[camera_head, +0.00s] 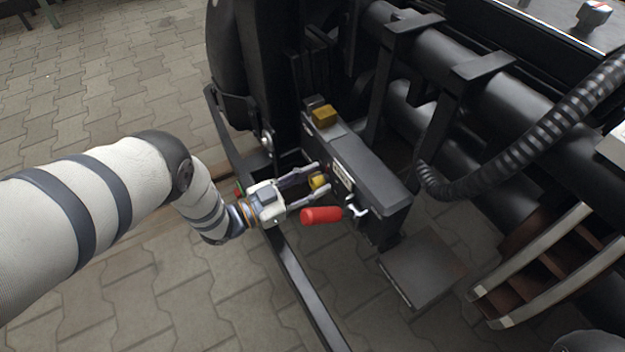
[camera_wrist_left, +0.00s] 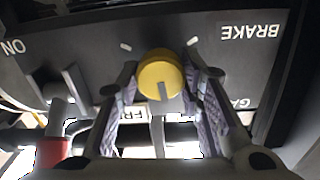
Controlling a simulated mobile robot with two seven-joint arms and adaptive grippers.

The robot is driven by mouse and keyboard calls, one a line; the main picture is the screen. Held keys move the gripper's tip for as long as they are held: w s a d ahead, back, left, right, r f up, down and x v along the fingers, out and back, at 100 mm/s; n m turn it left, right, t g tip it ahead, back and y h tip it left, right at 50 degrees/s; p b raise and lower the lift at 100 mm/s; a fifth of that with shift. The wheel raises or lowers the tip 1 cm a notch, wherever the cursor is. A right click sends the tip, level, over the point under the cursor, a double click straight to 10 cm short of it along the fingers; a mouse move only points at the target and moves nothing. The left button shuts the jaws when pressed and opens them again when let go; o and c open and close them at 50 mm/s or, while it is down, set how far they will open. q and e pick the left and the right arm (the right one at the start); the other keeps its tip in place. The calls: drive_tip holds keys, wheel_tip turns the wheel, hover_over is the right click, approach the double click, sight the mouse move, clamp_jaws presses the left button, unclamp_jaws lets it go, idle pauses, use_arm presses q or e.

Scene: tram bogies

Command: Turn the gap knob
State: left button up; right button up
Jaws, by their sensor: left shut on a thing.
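The yellow gap knob (camera_head: 318,181) sits on the side of a dark control box (camera_head: 375,180). In the left wrist view the round yellow knob (camera_wrist_left: 160,72) has a dark line pointing down the picture, and a white tick shows on each side above it. My left gripper (camera_head: 323,178) is shut on the knob, one finger on each side. The fingers also show in the wrist view (camera_wrist_left: 162,88). Upside-down lettering, BRAKE (camera_wrist_left: 248,30) and a partly hidden "GA", shows on the panel. My right gripper is not in view.
A red-handled lever (camera_head: 321,215) stands out just below the knob, close to my gripper. A yellow block (camera_head: 324,116) sits on the box's top end. Black pipes and a ribbed hose (camera_head: 530,140) lie to the right. Paving on the left is open.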

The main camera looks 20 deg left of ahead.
use_arm(q)
drive_tip(key=shift+m, duration=0.6)
drive_tip(key=shift+a, duration=0.1)
drive_tip(key=o, duration=1.2)
drive_tip(key=shift+c, duration=0.2)
drive_tip(key=v, duration=1.2)
